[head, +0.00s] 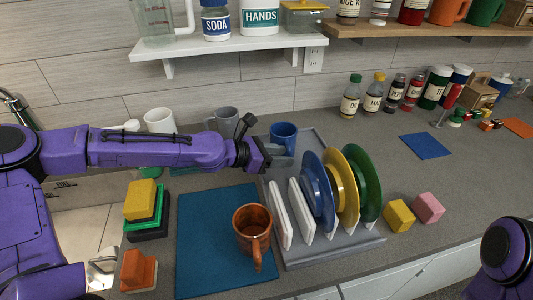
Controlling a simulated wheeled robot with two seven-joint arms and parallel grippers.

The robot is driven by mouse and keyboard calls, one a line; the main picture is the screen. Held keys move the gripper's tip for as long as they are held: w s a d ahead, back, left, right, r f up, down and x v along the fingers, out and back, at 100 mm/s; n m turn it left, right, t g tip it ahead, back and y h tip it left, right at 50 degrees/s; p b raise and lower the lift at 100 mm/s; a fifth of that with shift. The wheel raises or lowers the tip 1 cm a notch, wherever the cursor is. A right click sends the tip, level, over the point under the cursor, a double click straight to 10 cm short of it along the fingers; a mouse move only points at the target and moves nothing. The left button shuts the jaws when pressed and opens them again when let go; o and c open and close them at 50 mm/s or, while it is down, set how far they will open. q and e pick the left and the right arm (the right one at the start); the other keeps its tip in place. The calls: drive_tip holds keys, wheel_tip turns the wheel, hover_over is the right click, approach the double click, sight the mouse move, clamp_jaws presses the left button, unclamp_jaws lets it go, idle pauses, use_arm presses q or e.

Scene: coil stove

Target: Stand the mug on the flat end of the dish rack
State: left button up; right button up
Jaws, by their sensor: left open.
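A blue mug (284,138) stands upright at the far end of the grey dish rack (334,246), beyond the plates. My left gripper (281,158) is open, just in front of the blue mug's lower part. Whether it touches the mug I cannot tell. Part of the mug's base is hidden behind the gripper. A brown-orange mug (251,229) stands upright on a teal mat (207,226) left of the rack, its handle toward the front. My right gripper is out of view; only part of that arm shows at lower right.
The rack holds blue (317,189), yellow (344,187) and green (367,185) plates and white slats (281,217). Grey (223,118) and white (159,120) mugs stand behind my left arm. Yellow (398,216) and pink (428,208) blocks lie right of the rack.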

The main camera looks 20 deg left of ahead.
use_arm(q)
drive_tip(key=p+v, duration=0.7)
drive_tip(key=v, duration=0.4)
drive_tip(key=shift+s, duration=0.2)
